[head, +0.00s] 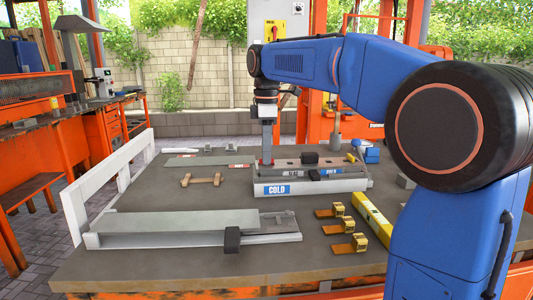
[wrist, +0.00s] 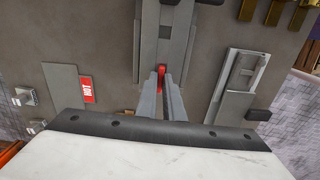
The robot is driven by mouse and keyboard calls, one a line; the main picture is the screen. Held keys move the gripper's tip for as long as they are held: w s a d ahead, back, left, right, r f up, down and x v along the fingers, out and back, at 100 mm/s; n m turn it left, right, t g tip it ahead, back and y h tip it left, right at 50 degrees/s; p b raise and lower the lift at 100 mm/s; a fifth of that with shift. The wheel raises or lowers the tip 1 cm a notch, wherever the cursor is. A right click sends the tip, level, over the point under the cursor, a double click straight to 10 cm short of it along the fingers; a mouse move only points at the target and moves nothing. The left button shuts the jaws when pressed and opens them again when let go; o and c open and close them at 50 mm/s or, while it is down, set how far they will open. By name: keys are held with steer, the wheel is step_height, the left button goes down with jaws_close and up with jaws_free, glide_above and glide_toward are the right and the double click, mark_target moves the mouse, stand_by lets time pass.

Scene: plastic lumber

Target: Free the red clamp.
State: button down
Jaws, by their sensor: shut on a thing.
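The red clamp (wrist: 161,71) shows as a small red piece between my fingertips in the wrist view, at the near end of a grey fixture (wrist: 147,38). My gripper (wrist: 161,82) is shut on it. In the head view my gripper (head: 267,160) points straight down at the left end of the fixture, which has a blue COLD label (head: 277,189) on its front. The clamp is mostly hidden by the fingers, and I cannot tell whether it still touches the fixture.
A long grey board (head: 175,222) lies in a white jig at the front left, with a black block (head: 232,240) beside it. Several brass-coloured brackets (head: 345,243) and a yellow level (head: 372,220) lie at the right. A wooden handle piece (head: 202,180) lies left of the fixture.

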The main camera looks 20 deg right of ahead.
stand_by(0.5)
steer(key=c, duration=1.9)
jaws_free()
steer(key=shift+o, duration=0.2)
step_height(320, 180, up, 17)
steer(key=shift+r, duration=0.2)
